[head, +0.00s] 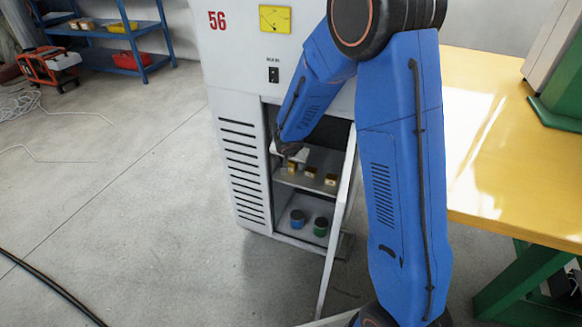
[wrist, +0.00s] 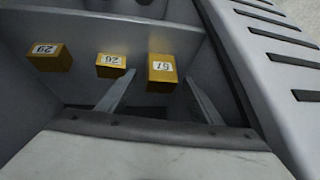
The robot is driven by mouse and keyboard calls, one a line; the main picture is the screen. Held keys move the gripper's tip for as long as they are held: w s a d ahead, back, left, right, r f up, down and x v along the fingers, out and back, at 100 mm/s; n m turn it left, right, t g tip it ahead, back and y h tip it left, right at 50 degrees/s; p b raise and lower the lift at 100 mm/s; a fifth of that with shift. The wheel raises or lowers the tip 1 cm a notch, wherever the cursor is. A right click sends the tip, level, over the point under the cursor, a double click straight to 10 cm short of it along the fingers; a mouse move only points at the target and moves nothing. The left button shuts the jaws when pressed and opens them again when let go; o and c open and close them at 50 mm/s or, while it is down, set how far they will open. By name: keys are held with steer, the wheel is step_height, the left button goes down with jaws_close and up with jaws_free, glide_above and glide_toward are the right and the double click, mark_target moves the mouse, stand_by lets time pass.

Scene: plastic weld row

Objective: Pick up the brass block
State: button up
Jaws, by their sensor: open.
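Three brass blocks stand in a row on the upper shelf (head: 283,178) of an open cabinet. In the head view they are the left block (head: 291,168), the middle block (head: 310,171) and the right block (head: 331,179). The wrist view shows them in reversed order, each with a white number label: one at the right (wrist: 161,73), one in the middle (wrist: 111,65) and one at the left (wrist: 49,57). My gripper (wrist: 160,79) is open, its fingers on either side of the wrist view's right block. I cannot tell whether they touch it.
The cabinet (head: 236,150) has side walls close around my gripper, and its door (head: 337,230) stands open at the right. A yellow table (head: 490,140) is to the right.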

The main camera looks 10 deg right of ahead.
steer(key=shift+w+f, duration=0.15)
steer(key=shift+f, duration=0.05)
steer(key=shift+c, duration=0.3)
jaws_close()
steer(key=shift+r, duration=0.1)
